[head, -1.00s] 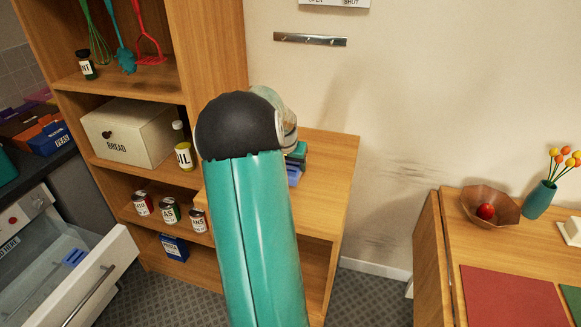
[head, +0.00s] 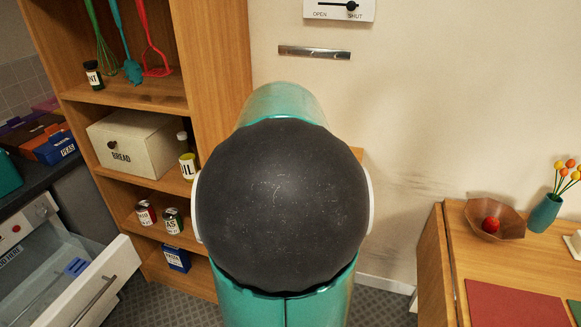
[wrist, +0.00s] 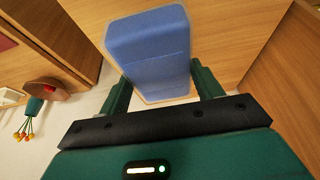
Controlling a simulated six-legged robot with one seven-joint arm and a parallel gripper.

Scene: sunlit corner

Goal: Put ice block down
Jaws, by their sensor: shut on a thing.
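The ice block (wrist: 148,45) is a blue slab with grooves across its face. In the wrist view it sits between the two dark green fingers of my gripper (wrist: 162,88), which are shut on it. Wooden surfaces lie behind and beside the block; I cannot tell whether it touches wood. In the head view my arm hides the gripper, the block and most of the low wooden counter.
An open white drawer (head: 112,275) stands at lower left. Shelves hold a bread box (head: 140,145), an oil bottle (head: 187,165) and several tins. At right, a table (head: 500,258) carries a wooden bowl (head: 490,215) and a teal vase (head: 544,212).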

